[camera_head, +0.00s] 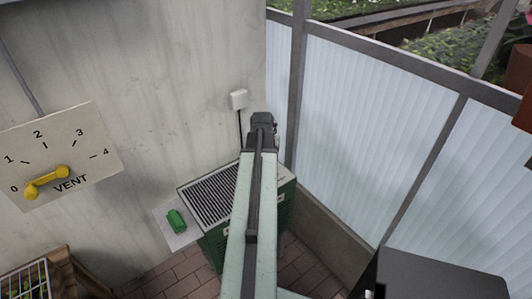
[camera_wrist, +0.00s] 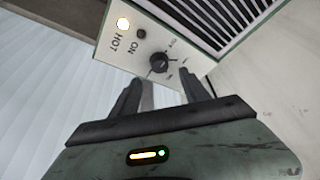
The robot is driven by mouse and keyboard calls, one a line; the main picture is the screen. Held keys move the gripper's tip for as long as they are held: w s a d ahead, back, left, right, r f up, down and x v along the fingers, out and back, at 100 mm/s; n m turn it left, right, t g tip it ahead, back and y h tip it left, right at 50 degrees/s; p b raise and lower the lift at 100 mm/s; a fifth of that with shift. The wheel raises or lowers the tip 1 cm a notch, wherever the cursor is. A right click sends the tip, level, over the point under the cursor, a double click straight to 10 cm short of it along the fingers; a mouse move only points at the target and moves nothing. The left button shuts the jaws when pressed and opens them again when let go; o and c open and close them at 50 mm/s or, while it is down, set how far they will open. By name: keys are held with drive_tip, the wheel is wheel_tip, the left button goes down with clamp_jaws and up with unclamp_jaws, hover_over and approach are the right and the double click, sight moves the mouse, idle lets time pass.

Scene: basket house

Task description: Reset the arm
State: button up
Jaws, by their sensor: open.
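My arm reaches out from the bottom centre of the head view, over a green heater box, with its dark end (camera_head: 263,124) near the wall corner. In the wrist view my gripper (camera_wrist: 162,78) is open, its two dark fingers apart with nothing between them. Beyond the fingertips is a pale control panel (camera_wrist: 112,55) with a black knob (camera_wrist: 161,63), a lit lamp marked HOT (camera_wrist: 123,23) and a small dark round part marked ON. I cannot tell from this view whether a fingertip touches the panel.
The heater (camera_head: 208,194) has a dark slatted top and a pale side plate with a green block (camera_head: 176,221). A VENT dial (camera_head: 75,150) with a yellow lever near 0 is on the left wall. Translucent panels (camera_head: 345,125) close off the right.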

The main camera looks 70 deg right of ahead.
drive_tip(key=shift+a+r, duration=0.1)
drive_tip(key=shift+r, duration=0.05)
idle(0.3)
drive_tip(key=w+a+f+n+t+y, duration=0.1)
drive_tip(key=w+a+n+y, duration=0.45)
drive_tip(key=w+a, duration=2.4)
drive_tip(key=w+a+n, duration=0.2)
drive_tip(key=a+n, duration=0.1)
drive_tip(key=a, duration=0.8)
drive_tip(key=w+a+n+g+h, duration=0.1)
drive_tip(key=a+n, duration=0.2)
drive_tip(key=a, duration=0.8)
drive_tip(key=w+a+n, duration=0.2)
drive_tip(key=a+n, duration=0.2)
drive_tip(key=a, duration=0.8)
drive_tip(key=shift+g, duration=0.5)
drive_tip(key=r+p, duration=0.1)
drive_tip(key=s+r+p, duration=0.2)
drive_tip(key=shift+s+a+r+p, duration=0.1)
drive_tip(key=shift+s+a+p, duration=0.15)
drive_tip(key=shift+p, duration=0.15)
